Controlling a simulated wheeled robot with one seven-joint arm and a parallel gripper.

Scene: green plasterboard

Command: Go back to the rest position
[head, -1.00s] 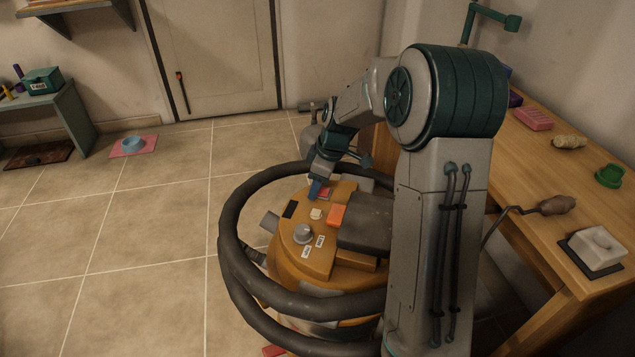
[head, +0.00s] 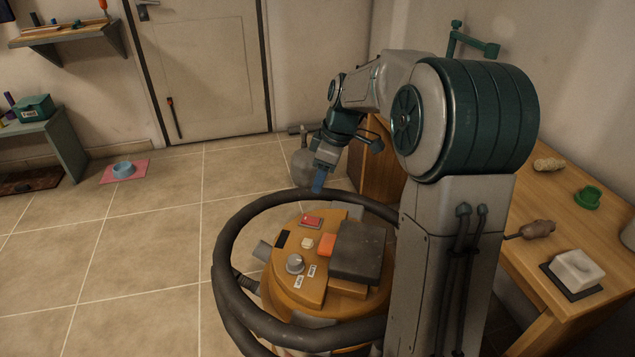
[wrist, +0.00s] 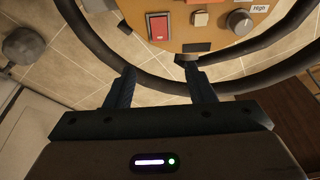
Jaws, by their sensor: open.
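My gripper (head: 318,182) hangs above the far side of the orange machine top (head: 290,275), pointing down. In the wrist view my gripper (wrist: 160,88) is open, its two blue fingers apart with only floor and a dark ring between and beyond them. The machine top carries a red switch (head: 311,221), a pale square button (head: 307,243), an orange block (head: 327,245) and a grey knob (head: 295,263). The red switch (wrist: 159,27) also shows in the wrist view, apart from the fingers.
A dark ring rail (head: 228,225) surrounds the machine. A wooden workbench (head: 540,215) with a white block (head: 578,267), a green cup (head: 587,197) and a brown-handled tool (head: 537,229) stands at the right. Tiled floor at the left is mostly clear.

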